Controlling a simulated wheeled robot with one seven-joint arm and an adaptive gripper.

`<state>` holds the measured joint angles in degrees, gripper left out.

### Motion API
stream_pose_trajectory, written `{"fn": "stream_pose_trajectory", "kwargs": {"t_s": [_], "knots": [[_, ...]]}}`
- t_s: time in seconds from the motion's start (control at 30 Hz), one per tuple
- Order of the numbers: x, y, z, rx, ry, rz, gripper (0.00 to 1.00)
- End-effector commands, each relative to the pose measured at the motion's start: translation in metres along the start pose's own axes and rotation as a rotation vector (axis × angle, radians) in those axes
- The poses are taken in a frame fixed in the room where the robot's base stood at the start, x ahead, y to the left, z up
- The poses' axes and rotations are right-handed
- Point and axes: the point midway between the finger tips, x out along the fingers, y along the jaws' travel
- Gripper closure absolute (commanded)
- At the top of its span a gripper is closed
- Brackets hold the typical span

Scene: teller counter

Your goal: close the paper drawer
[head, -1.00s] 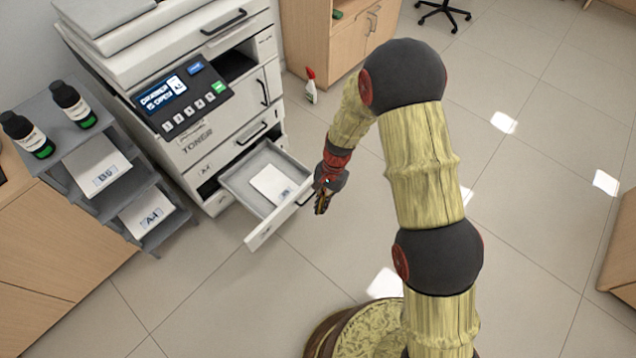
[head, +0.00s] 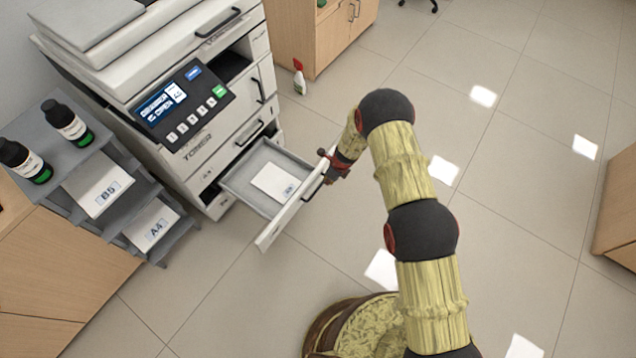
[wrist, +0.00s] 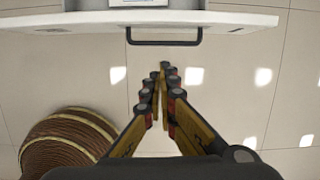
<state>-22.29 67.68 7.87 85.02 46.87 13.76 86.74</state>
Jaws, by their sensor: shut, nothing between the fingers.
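The paper drawer (head: 290,211) is pulled out of the front of the copier (head: 213,143). A stack of white paper (head: 275,181) lies inside it. Its front panel and dark bar handle (wrist: 165,42) show at the top of the wrist view. My gripper (wrist: 163,70) is shut and empty, its fingertips pointing at the drawer front just below the handle in that view; I cannot tell whether they touch. In the head view my gripper (head: 328,163) is at the far right end of the drawer front, partly hidden by my own wrist.
A grey stepped shelf (head: 160,200) with paper stacks and two dark bottles (head: 66,123) stands left of the copier. A spray bottle (head: 299,76) stands on the floor near a wooden cabinet (head: 325,40). The floor right of the drawer is clear.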

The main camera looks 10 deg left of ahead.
Motion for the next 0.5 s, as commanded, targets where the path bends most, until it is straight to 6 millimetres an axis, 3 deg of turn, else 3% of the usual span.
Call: {"fn": "stream_pose_trajectory", "kwargs": {"t_s": [0.27,0.5], "knots": [[0.018,0.000,-0.001,0.053,0.001,-0.001,1.00],[0.064,0.000,-0.002,0.051,0.002,-0.001,1.00]]}}
